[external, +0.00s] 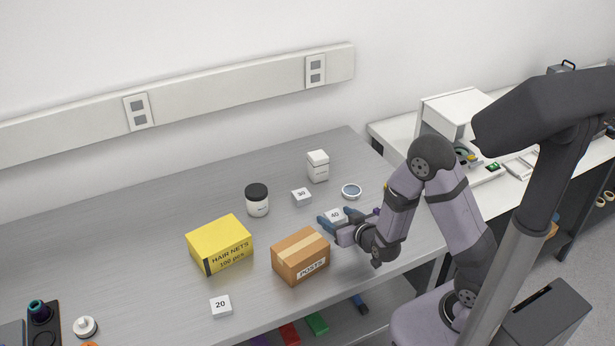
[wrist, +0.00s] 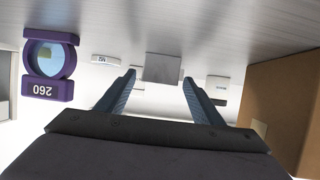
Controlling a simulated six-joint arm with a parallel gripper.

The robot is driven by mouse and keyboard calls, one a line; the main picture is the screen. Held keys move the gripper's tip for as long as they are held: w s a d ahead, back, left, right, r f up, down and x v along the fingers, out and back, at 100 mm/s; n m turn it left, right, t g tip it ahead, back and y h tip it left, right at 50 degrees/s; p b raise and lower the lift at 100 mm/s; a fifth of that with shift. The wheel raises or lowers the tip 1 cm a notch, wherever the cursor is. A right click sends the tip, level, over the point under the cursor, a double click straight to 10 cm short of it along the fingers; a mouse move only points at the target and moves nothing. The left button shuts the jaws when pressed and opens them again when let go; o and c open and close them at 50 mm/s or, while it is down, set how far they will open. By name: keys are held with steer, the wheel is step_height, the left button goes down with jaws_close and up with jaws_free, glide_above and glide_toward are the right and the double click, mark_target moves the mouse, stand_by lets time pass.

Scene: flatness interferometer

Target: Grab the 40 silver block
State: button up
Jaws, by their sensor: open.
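The silver block labelled 40 (external: 335,215) lies on the grey table, right of the middle in the external view. My gripper (external: 337,221) is low over the table, with its blue fingers open on either side of that block. In the wrist view, a plain grey block face (wrist: 163,68) shows in the gap between the fingertips of my gripper (wrist: 159,78). Space shows between each finger and the block there, so the jaws are not closed on it. Its label is not readable in the wrist view.
A cardboard box (external: 300,257) stands close left of my gripper, also at right in the wrist view (wrist: 285,100). A purple lens holder (wrist: 50,62) stands at left.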

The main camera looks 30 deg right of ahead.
mark_target(331, 213)
steer(key=shift+w+f+b, duration=0.1)
steer(key=shift+f+b, duration=0.2)
steer(key=shift+b, duration=0.55)
steer(key=shift+x, duration=1.7)
steer(key=shift+w+r, duration=0.1)
steer(key=shift+r, duration=0.05)
steer(key=c, duration=1.3)
